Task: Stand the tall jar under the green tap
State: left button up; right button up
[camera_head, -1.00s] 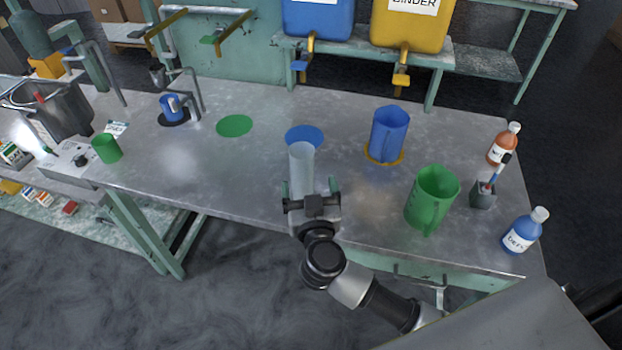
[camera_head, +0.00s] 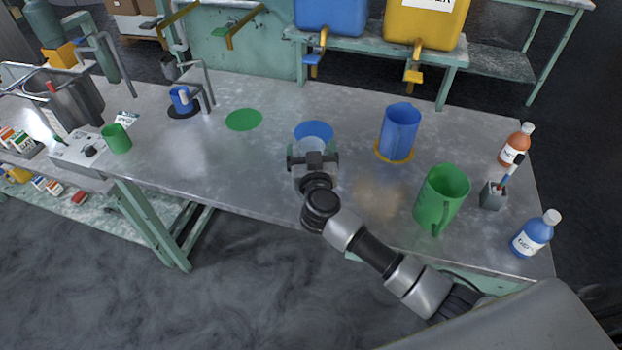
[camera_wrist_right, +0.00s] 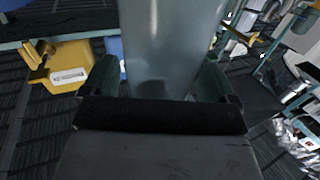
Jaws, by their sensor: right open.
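The tall jar is a pale, translucent cylinder (camera_head: 315,131). It overlaps the blue disc in the head view. Its base is hidden behind my right gripper (camera_head: 313,160), so I cannot tell whether it touches the bench. In the right wrist view the jar (camera_wrist_right: 170,40) stands between the two green fingers of my open gripper (camera_wrist_right: 165,82). My left gripper is not in view.
A blue jug (camera_head: 400,130) stands on a yellow ring, right of the jar. A green jug (camera_head: 440,198), a grey holder (camera_head: 493,195) and two bottles (camera_head: 532,234) stand farther right. A blue mug (camera_head: 181,99) is at the left. Bench between the jar and green disc is clear.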

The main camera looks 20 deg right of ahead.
jog(key=shift+s, duration=0.1)
jog(key=c, duration=1.2)
jog(key=shift+c, duration=1.1)
jog(key=shift+r, duration=0.15)
